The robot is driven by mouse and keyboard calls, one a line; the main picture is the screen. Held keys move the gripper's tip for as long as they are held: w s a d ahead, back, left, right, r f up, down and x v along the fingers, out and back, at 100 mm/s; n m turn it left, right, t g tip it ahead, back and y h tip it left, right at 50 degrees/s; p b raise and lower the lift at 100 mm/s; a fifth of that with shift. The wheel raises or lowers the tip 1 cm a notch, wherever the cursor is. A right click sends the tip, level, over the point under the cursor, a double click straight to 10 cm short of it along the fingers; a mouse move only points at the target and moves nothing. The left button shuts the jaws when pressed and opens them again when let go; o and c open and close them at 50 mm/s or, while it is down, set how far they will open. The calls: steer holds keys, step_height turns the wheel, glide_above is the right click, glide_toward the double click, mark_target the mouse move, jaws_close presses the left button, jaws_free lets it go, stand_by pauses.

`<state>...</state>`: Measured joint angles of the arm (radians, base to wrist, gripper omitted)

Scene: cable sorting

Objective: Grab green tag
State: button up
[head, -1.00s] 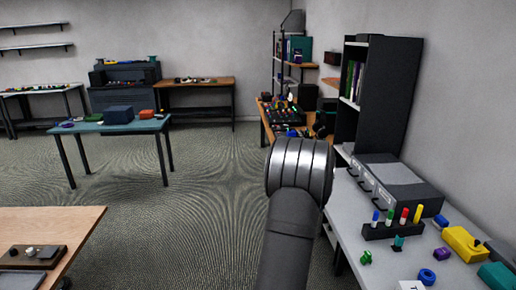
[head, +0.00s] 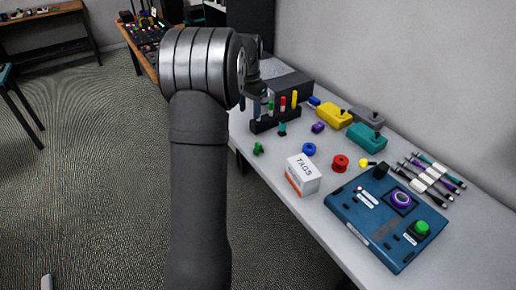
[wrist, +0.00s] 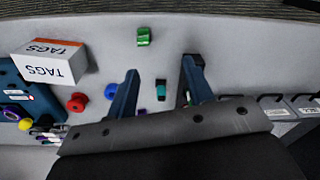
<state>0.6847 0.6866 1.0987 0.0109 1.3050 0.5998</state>
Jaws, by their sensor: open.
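A small green piece, seemingly the green tag (head: 258,148), lies on the grey table near its left edge. In the wrist view the green tag (wrist: 144,36) lies beyond my fingertips, toward the table edge at the top. My gripper (wrist: 161,70) is open and empty, its two blue fingers spread above the table. A small teal piece (wrist: 160,90) shows between the fingers; the same teal piece (head: 282,129) stands in front of the pen rack in the head view. My fingers are largely hidden behind my arm there.
A white and orange TAGS box (head: 303,175), blue ring (head: 309,149) and red spool (head: 340,163) lie nearby. A pen rack (head: 274,122) stands behind the green piece. A blue button panel (head: 375,225) fills the front right. Yellow and teal tools lie along the wall side.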

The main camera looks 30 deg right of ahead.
steer(key=s+d+m, duration=0.2)
steer(key=s, duration=0.1)
glide_above(258, 144)
steer(key=shift+g, duration=0.3)
step_height(258, 144, down, 10)
steer(key=shift+s+a+r, duration=0.1)
steer(key=shift+r, duration=0.05)
steer(key=shift+f, duration=3.2)
jaws_close()
steer(key=shift+r, duration=0.1)
